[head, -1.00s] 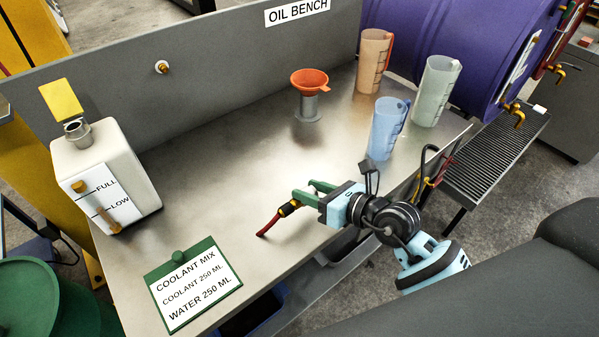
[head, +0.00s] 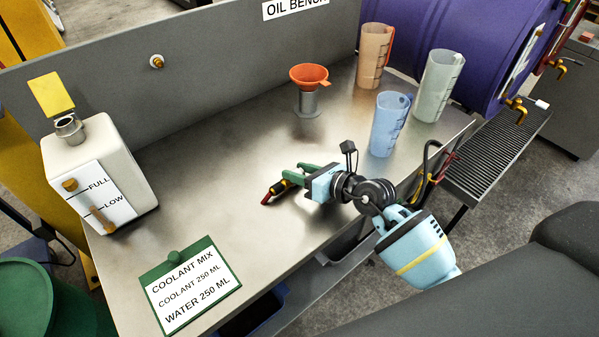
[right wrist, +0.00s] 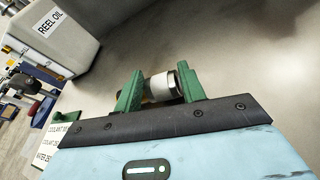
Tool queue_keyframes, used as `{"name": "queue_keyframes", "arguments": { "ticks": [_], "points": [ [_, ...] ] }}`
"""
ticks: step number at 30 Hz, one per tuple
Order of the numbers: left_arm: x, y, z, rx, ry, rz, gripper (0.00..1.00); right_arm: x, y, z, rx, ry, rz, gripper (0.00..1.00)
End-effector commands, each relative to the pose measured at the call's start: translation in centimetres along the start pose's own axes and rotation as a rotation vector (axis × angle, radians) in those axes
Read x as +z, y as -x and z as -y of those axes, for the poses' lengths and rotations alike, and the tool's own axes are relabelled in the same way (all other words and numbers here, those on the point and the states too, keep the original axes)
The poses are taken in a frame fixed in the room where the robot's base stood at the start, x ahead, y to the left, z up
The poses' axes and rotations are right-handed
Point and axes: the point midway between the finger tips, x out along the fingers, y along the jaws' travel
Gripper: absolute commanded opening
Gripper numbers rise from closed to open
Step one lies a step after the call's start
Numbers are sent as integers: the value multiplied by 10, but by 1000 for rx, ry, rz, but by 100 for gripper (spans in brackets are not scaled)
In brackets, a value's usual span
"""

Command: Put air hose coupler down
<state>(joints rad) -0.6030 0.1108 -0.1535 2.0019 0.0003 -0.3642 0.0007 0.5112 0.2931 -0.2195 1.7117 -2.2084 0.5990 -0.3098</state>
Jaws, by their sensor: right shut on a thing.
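The air hose coupler (head: 279,187) is a small piece with a red end and a dark and yellow body, low over or touching the steel bench top (head: 220,190); I cannot tell which. My right gripper (head: 293,178), with green fingers, is shut on it. In the right wrist view the coupler (right wrist: 160,87) shows as a silver and brownish cylinder between the two green fingers (right wrist: 162,90). My left gripper is not in view.
An orange funnel (head: 309,77) sits on a stand behind. Orange, blue (head: 389,125) and clear jugs stand at the back right. Mid-bench is clear.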

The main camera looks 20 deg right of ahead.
Motion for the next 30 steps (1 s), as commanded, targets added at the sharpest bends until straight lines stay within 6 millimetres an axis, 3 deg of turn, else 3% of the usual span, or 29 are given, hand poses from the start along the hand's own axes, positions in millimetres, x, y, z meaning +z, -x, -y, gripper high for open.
{"name": "queue_keyframes", "arguments": {
  "ticks": [6,7,12,23,30],
  "points": [
    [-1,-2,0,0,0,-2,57,-2,-1,1,-1,2,1,0],
    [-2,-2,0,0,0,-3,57,-3,-1,1,-1,1,-1,39],
    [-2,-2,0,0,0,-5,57,-3,-1,1,-1,1,0,61],
    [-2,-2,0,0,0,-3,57,-2,3,1,-1,2,2,63],
    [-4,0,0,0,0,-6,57,-2,38,1,-1,4,0,63]
  ]
}}
